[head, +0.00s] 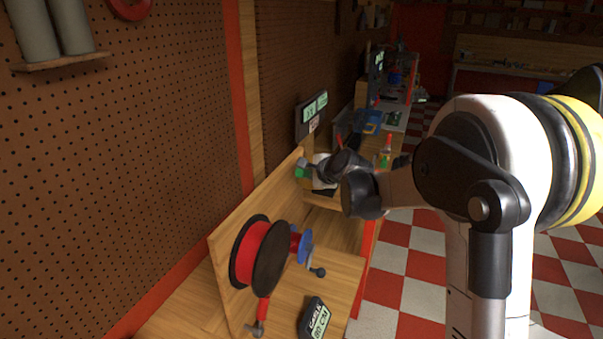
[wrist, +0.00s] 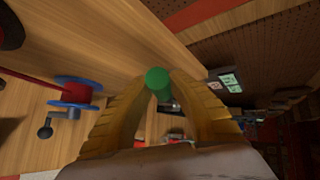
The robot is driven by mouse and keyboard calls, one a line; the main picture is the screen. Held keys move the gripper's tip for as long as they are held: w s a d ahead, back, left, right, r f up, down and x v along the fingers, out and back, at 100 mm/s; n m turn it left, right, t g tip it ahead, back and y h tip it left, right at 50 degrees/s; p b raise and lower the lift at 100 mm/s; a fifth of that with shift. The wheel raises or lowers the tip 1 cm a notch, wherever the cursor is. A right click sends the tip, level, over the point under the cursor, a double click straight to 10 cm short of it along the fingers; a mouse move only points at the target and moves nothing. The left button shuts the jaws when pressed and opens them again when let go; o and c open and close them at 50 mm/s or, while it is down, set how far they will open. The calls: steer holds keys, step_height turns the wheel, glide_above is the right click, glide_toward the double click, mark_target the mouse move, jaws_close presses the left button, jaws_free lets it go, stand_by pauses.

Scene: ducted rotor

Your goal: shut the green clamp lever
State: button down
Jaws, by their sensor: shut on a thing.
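The green clamp lever (wrist: 157,80) shows in the wrist view as a round green end between the tips of my gripper (wrist: 163,88). The two yellow ribbed fingers are closed in on it from both sides. In the head view the green lever (head: 302,171) is a small green patch at the wooden board's far end, beside my gripper (head: 318,172). The clamp's body is mostly hidden behind the fingers, so I cannot tell the lever's angle.
A red cable spool (head: 250,252) with black flanges and a blue crank wheel (head: 303,248) stand nearer on the wooden board. A labelled black box (head: 313,318) lies on the bench. A display (head: 312,113) with green screens is behind the lever. The checkered floor to the right is clear.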

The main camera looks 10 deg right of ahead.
steer(key=shift+w+d+r+m+g+y+p, duration=0.25)
steer(key=shift+w+r+m+g+p, duration=0.15)
steer(key=shift+r+g+p, duration=0.15)
steer(key=shift+w+d+r+m+g+y+p, duration=0.3)
steer(key=shift+r+m+g+p, duration=0.15)
steer(key=shift+r+g, duration=0.1)
steer(key=shift+w+d+r+m+g+y+p, duration=0.3)
steer(key=shift+w+r+m+g+y+p, duration=0.2)
steer(key=shift+g, duration=0.4)
steer(key=shift+w+f, duration=0.1)
steer(key=c, duration=1.2)
jaws_free()
steer(key=shift+w, duration=0.1)
steer(key=v, duration=1.2)
